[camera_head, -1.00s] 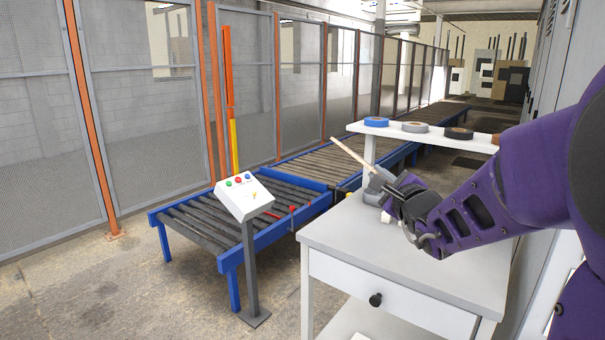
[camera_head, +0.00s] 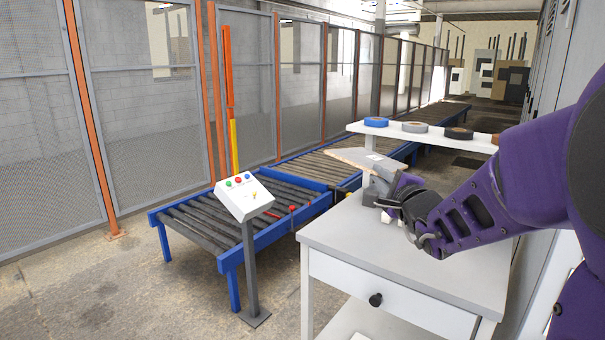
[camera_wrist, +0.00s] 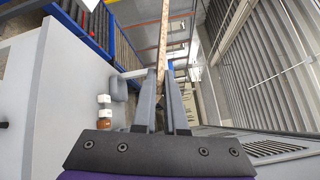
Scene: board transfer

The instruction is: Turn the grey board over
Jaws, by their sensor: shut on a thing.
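The board (camera_head: 350,156) is a thin greyish-tan plate held in the air above the white cabinet, below the small shelf. In the head view its broad face shows, tilted, with a small white label near its right side. In the wrist view the board (camera_wrist: 164,38) is nearly edge-on, a narrow speckled strip running away between the fingers. My gripper (camera_head: 383,184) is shut on the board's near end; its fingers also show in the wrist view (camera_wrist: 161,88). The gripped end is mostly hidden.
The white cabinet top (camera_head: 350,233) is mostly clear. A grey object (camera_wrist: 118,88) and small white and brown items (camera_wrist: 104,108) stand on it. The shelf behind carries a blue roll (camera_head: 376,121), a grey roll (camera_head: 415,127) and a brown roll (camera_head: 459,133). A roller conveyor (camera_head: 215,225) and control panel (camera_head: 244,200) stand left.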

